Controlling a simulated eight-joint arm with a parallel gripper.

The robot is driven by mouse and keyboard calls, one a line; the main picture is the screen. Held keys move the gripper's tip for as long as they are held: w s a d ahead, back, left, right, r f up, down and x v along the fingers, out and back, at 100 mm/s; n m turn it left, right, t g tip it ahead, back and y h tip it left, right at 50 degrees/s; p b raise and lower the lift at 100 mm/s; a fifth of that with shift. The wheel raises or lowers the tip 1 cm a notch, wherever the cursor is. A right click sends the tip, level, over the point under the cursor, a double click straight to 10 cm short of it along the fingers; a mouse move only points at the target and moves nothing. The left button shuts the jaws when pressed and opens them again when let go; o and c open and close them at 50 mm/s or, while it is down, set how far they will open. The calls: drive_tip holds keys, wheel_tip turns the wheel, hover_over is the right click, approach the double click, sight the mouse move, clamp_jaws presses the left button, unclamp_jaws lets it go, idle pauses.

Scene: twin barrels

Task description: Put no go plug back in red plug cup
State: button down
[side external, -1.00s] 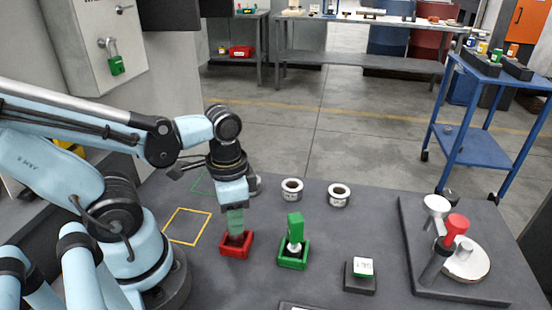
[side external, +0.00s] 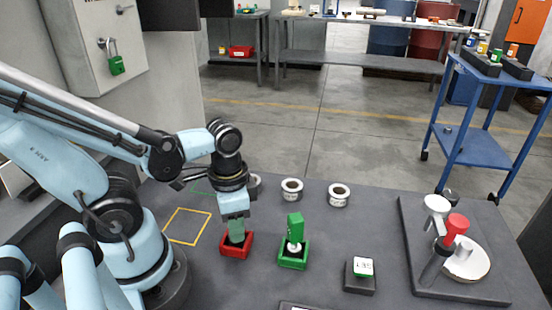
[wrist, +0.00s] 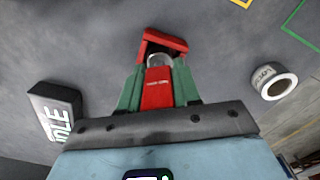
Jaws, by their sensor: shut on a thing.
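The red plug cup (side external: 236,252) is a small square red holder on the dark table, and its rim also shows in the wrist view (wrist: 171,42). My gripper (side external: 237,239) is over the cup, with its green fingertips at the cup's opening. In the wrist view, my gripper (wrist: 157,92) is shut on the red no go plug (wrist: 157,90). The plug's metal end (wrist: 160,61) points into the cup's opening. The fingers and cup hide the plug in the side view. I cannot tell how deep it sits or whether it touches the cup.
A green cup (side external: 293,263) holding a green plug (side external: 295,228) stands close on the right. White rings (side external: 292,189) (side external: 339,195) stand behind. A yellow outline (side external: 187,210) marks clear table left.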

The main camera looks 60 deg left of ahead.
drive_tip(key=c, duration=0.7)
unclamp_jaws()
drive_tip(key=shift+r, duration=0.15)
drive_tip(key=shift+r, duration=5.9)
